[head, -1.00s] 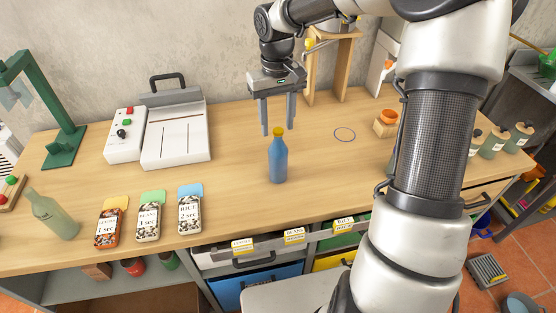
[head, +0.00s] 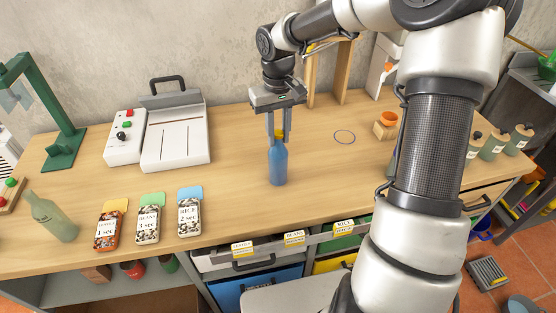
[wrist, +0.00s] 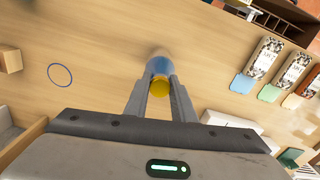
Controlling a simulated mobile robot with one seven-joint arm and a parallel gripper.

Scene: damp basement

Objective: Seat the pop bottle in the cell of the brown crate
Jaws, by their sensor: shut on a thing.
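A blue bottle with a yellow cap (head: 278,164) stands upright on the wooden workbench, near its middle. My gripper (head: 279,137) points straight down over it and is shut on its capped top. The wrist view shows the yellow cap (wrist: 159,87) between the two fingers (wrist: 160,95), with the blue body beyond it. A green glass bottle (head: 53,219) is at the left front of the bench, looking tilted in the picture. I cannot make out a brown crate with cells in these views.
A white machine with a handle (head: 175,135) stands behind left of the blue bottle. Several labelled packs (head: 148,223) lie at the front left. A green stand (head: 64,147) is far left.

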